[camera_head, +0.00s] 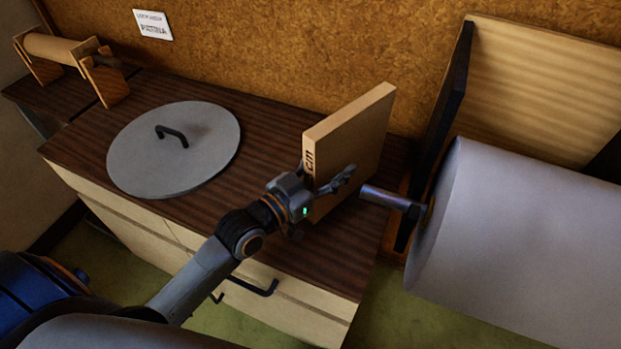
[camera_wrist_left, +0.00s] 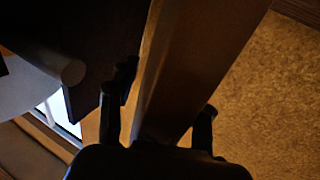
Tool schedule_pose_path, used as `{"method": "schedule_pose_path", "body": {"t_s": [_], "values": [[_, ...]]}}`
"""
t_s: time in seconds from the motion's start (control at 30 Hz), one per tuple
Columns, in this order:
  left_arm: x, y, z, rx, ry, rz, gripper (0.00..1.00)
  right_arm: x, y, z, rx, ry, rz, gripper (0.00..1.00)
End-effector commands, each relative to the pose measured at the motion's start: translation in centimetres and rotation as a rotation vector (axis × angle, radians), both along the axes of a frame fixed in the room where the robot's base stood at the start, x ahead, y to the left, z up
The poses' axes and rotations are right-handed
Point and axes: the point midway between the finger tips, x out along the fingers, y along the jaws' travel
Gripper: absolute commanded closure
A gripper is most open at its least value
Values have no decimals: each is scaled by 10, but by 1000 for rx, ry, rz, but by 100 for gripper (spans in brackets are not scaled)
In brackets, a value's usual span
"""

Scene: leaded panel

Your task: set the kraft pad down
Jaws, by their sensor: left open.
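The kraft pad (camera_head: 352,143) is a tan slab with dark lettering on its narrow near edge. It is upright on edge at the right end of the dark wood cabinet top (camera_head: 270,215), and its lower edge appears to rest there. My left gripper (camera_head: 328,178) is open at the pad's near end, with one finger on each side of it. In the left wrist view the pad (camera_wrist_left: 190,60) runs away between the two open fingers (camera_wrist_left: 166,92). I cannot tell whether either finger touches it. My right gripper is not in view.
A round grey lid (camera_head: 205,160) with a black handle lies on the cabinet top to the left. A large grey roll (camera_head: 520,240) on a spindle (camera_head: 388,198) is close at the right. A wooden roller stand (camera_head: 62,50) is at the far left. A cork wall (camera_head: 270,50) stands behind.

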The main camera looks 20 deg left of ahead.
Motion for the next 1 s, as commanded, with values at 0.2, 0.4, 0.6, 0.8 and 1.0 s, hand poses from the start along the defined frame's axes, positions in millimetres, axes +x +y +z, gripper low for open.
{"method": "schedule_pose_path", "body": {"t_s": [0.2, 0.4, 0.6, 0.8, 1.0], "values": [[-40, 17, -4, 3, 5, -2, 50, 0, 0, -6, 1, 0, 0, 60], [-73, 32, -2, 3, 3, -3, 50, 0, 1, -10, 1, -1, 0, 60], [-93, 42, -2, 2, 4, -1, 50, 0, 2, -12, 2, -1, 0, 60], [-100, 45, 0, 1, 0, -2, 50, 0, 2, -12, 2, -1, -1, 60], [-100, 45, 0, 1, 0, -2, 50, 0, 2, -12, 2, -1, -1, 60]]}}
